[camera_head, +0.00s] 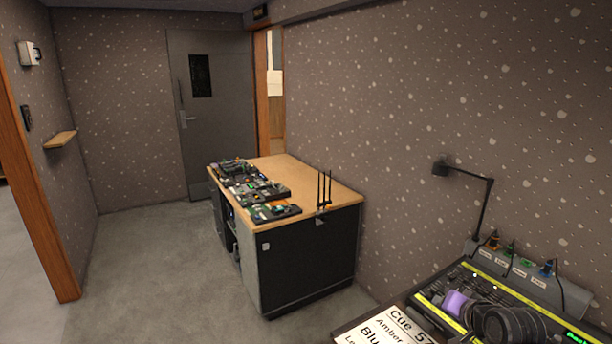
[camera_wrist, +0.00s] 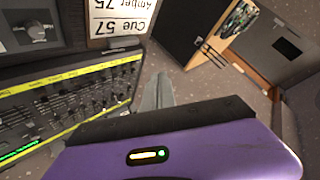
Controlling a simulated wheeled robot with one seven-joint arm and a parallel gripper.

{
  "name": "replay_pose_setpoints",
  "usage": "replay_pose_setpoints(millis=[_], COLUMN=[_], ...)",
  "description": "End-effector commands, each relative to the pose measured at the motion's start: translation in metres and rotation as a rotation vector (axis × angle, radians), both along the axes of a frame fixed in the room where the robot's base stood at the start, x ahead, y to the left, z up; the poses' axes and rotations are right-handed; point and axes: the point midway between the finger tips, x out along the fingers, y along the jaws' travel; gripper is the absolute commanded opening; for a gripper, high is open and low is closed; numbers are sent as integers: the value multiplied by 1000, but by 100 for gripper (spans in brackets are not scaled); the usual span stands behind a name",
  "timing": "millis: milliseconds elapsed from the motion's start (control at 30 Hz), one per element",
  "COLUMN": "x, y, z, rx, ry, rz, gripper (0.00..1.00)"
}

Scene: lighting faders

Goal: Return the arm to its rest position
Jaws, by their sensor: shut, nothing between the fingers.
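My gripper (camera_wrist: 157,92) is shut and empty, its grey fingers together in the wrist view. Its purple body, with a small lit indicator, fills the bottom of that view. In the head view the purple body of my gripper (camera_head: 456,302) shows low at the right, in front of the lighting console (camera_head: 430,298). The console, with rows of faders and yellow label strips, lies left of the fingers in the wrist view (camera_wrist: 60,105). I see no contact between fingers and faders. Dark rounded parts of my arm hide some of the console.
A white cue card (camera_head: 385,328) reading "Cue 57" lies at the console's left end. A desk lamp (camera_head: 484,205) and several coloured plugs stand behind it. A wooden-topped cabinet (camera_head: 325,190) with electronics stands mid-room. Carpet (camera_head: 150,260) left of it is clear, near a grey door (camera_head: 215,125).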

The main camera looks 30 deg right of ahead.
Motion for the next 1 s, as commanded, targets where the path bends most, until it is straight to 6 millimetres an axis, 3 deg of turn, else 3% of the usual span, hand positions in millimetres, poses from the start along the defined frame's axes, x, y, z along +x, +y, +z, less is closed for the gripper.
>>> replay_pose_setpoints(millis=[33,167,367,667,1000], x=[13,26,8,-74,-197], y=[26,75,144,231,304], z=[8,33,53,52,46], rx=[-26,-120,-239,-406,-596], ry=[-77,-247,-416,-491,-428], rz=[24,47,33,5,107], gripper=[0,0,0,0,0])
